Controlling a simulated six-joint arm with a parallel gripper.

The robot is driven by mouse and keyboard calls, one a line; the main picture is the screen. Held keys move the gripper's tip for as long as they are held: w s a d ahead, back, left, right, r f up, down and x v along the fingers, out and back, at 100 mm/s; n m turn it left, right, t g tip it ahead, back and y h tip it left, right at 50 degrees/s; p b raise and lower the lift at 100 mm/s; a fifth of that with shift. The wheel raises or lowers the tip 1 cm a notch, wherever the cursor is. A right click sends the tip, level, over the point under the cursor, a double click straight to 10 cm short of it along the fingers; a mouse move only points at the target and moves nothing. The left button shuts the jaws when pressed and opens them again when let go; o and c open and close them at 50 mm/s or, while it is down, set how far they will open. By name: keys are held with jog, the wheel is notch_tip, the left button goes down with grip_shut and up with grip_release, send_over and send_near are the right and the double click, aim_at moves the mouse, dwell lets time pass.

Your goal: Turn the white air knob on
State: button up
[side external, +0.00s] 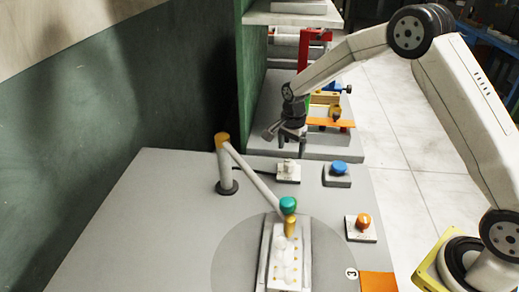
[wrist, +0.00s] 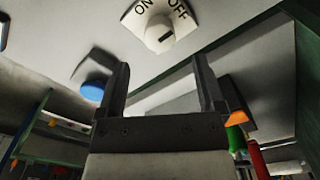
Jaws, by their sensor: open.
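The white air knob (side external: 288,166) sits on a small white plate on the grey table, left of the blue button. In the wrist view the knob (wrist: 159,36) shows at the top, with "ON" to the left and "OFF" to the right on its plate. A dark mark shows on the knob; I cannot tell which label it indicates. My gripper (side external: 292,148) is above the knob and apart from it, pointing down. In the wrist view its two fingers (wrist: 160,62) are spread with nothing between them, and the knob lies beyond their tips.
A blue button (side external: 339,168) stands right of the knob and an orange button (side external: 363,220) nearer the front. A jointed lever with a teal ball (side external: 288,204) reaches over a white mould (side external: 267,262). Another bench (side external: 262,125) with red and yellow fixtures stands behind.

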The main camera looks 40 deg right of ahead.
aim_at(290, 162)
jog(key=shift+f, duration=3)
grip_shut()
